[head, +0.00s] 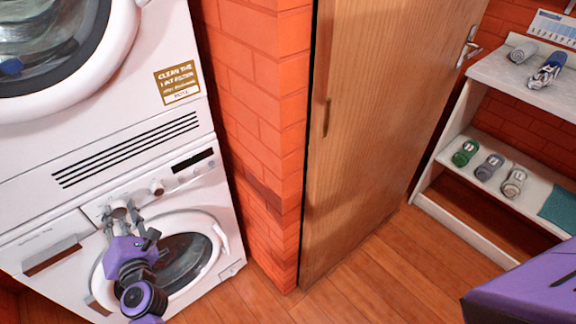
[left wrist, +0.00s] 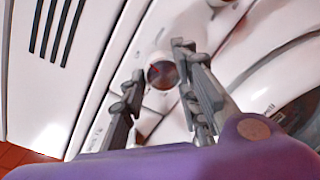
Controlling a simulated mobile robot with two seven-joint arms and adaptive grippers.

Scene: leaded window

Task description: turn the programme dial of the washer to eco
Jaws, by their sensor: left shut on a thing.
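The white washer (head: 205,196) stands at the left, with its control panel above its round door. In the left wrist view the dial (left wrist: 162,73) shows as a dark round face between the two fingertips (left wrist: 158,78). The fingers hide part of it, and its setting and the eco mark cannot be read. My right gripper is not in view.
A second machine (head: 150,95) with a round door is stacked above. A brick wall (head: 265,110) and a wooden door (head: 375,120) stand to the right. A white shelf (head: 500,75) holds several bottles or jars. The wooden floor (head: 355,280) in front is clear.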

